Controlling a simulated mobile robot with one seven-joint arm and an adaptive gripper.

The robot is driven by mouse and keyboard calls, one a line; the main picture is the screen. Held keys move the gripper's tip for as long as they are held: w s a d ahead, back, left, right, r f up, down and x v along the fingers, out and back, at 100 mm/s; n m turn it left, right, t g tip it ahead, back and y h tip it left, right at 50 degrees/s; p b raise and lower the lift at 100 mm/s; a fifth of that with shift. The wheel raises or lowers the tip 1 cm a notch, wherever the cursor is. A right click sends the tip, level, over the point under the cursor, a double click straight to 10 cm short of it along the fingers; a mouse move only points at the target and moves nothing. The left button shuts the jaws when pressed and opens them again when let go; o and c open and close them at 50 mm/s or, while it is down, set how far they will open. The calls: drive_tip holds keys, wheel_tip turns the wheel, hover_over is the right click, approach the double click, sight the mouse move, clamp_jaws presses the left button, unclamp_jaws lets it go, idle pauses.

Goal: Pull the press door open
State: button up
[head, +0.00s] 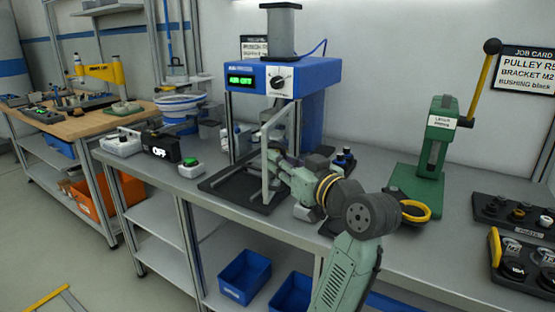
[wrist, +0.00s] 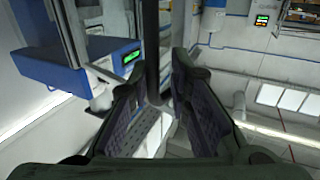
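The press (head: 318,75) is blue, with a green-lit display and a dial, and stands at the back of the bench. Its pale-framed door (head: 264,140) stands at an angle out from the front. My gripper (head: 273,158) is at the door frame, and the arm hides part of the opening. In the wrist view, my gripper (wrist: 160,80) has its two fingers apart, with a dark upright bar (wrist: 152,45) between them, probably the door handle. The bar is close to the left finger and a gap shows at the right one; contact cannot be told. The press also shows there (wrist: 75,68).
A green hand press (head: 425,150) with a long lever stands to the right. A yellow ring (head: 427,211) lies near my arm. Blue bins (head: 245,277) are below.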

drive_tip(key=v, duration=1)
drive_tip(key=shift+s, duration=0.2)
drive_tip(key=shift+r, duration=0.1)
